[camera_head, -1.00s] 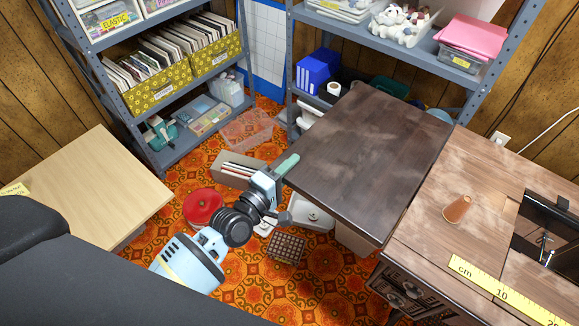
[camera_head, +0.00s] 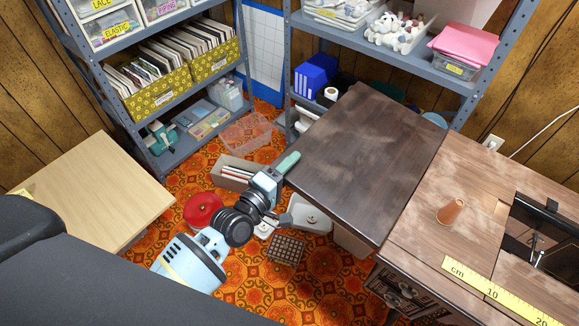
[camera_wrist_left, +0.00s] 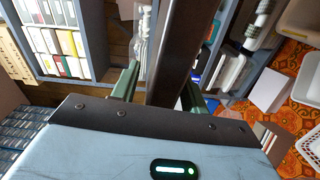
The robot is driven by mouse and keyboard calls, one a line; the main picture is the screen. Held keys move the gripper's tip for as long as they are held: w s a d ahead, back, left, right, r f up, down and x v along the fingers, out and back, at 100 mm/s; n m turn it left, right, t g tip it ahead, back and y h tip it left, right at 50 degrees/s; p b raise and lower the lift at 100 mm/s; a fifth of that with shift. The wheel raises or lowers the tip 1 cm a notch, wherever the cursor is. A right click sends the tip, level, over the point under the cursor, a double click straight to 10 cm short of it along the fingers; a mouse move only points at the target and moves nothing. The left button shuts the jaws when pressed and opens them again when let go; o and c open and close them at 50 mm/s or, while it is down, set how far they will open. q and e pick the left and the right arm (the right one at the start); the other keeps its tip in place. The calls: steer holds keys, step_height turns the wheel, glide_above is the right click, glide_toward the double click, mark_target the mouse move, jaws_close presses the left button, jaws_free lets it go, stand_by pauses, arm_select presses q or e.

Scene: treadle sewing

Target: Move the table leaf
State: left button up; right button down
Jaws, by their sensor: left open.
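The table leaf (camera_head: 365,150) is a dark brown wooden panel, spread out to the left of the sewing table (camera_head: 415,235) and meeting it along a seam. My left gripper (camera_head: 287,165) is at the leaf's left edge, near its front left corner. In the left wrist view, the leaf's edge (camera_wrist_left: 182,45) shows as a dark bar running between the two green fingers of my left gripper (camera_wrist_left: 160,88). The fingers are open, one on each side of the bar. Whether either finger touches it, I cannot tell. My right gripper is not in view.
A brown cone (camera_head: 450,212) and a yellow ruler (camera_head: 500,290) are on the sewing table. A pale wooden table (camera_head: 95,195) stands at left. Grey shelving stands behind. A red round tin (camera_head: 203,210) and boxes lie on the orange patterned floor below the leaf and arm.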

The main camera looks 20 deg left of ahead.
arm_select(q)
steer(key=v, duration=0.7)
steer(key=shift+s+a, duration=0.15)
steer(key=shift+s, duration=0.2)
steer(key=s+a+f+m+g+y, duration=0.1)
steer(key=s+f+m+g, duration=0.4)
steer(key=s, duration=0.7)
steer(key=s+f+m+g+y, duration=0.2)
steer(key=s+f+m, duration=0.4)
steer(key=s, duration=0.7)
steer(key=s+a+f+m+g+y, duration=0.1)
steer(key=s+f+m+g, duration=0.3)
steer(key=s+f, duration=0.55)
steer(key=w+r+t+p, duration=0.2)
steer(key=w+r+p, duration=0.2)
steer(key=r+p, duration=0.8)
step_height(320, 180, up, 4)
steer(key=shift+a+r+t, duration=0.1)
steer(key=shift+a+t, duration=0.3)
steer(key=shift+a, duration=0.05)
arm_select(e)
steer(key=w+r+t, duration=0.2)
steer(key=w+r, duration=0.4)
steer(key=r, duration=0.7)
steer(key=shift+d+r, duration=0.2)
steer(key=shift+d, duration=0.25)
